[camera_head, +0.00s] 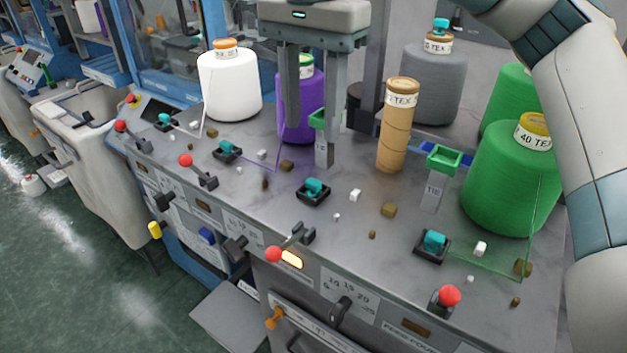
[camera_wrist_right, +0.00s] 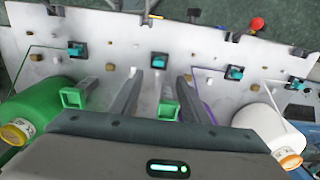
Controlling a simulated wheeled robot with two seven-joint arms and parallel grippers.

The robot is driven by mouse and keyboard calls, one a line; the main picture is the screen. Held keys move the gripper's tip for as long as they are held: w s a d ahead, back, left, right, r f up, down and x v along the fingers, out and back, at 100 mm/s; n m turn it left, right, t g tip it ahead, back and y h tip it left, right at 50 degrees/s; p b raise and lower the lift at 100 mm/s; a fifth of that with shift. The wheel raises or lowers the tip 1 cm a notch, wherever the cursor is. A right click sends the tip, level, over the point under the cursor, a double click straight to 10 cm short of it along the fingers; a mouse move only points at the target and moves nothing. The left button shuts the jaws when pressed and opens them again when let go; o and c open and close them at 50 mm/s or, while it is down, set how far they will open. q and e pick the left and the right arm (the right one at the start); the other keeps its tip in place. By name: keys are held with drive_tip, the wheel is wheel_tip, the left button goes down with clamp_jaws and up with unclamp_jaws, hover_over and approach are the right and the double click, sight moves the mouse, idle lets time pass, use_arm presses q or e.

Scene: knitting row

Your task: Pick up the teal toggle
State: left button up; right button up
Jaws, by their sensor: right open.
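Several teal toggles sit in black square bases along the grey machine top: a front right one (camera_head: 434,240), a middle one (camera_head: 313,187), one farther left (camera_head: 227,147) and the far left one (camera_head: 164,119). My right gripper (camera_head: 309,125) is open and empty, pointing down behind the middle toggle in the head view. In the right wrist view, the middle toggle (camera_wrist_right: 158,60) shows just beyond and between the fingertips (camera_wrist_right: 161,76), apart from them. Other toggles lie either side, at left (camera_wrist_right: 76,48) and right (camera_wrist_right: 235,72). My left gripper is not in view.
Yarn cones stand behind: white (camera_head: 230,88), purple (camera_head: 297,118), tan (camera_head: 398,130), grey (camera_head: 433,85) and green (camera_head: 508,180). Green-topped posts (camera_head: 443,160) stand between them. Red-knobbed levers (camera_head: 450,296) line the front edge. Small brown and white blocks (camera_head: 389,210) are scattered about.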

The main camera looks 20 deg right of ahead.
drive_tip(key=p, duration=0.1)
hover_over(315, 180)
drive_tip(key=shift+a+f, duration=0.2)
drive_tip(key=shift+f, duration=2.35)
drive_tip(key=shift+d+f+p, duration=0.1)
drive_tip(key=shift+f+p, duration=0.3)
wheel_tip(315, 180, down, 4)
drive_tip(key=shift+d+r+p, duration=0.1)
drive_tip(key=shift+d+p, duration=0.05)
drive_tip(key=shift+p, duration=0.65)
drive_tip(key=shift+f, duration=0.3)
drive_tip(key=c, duration=0.9)
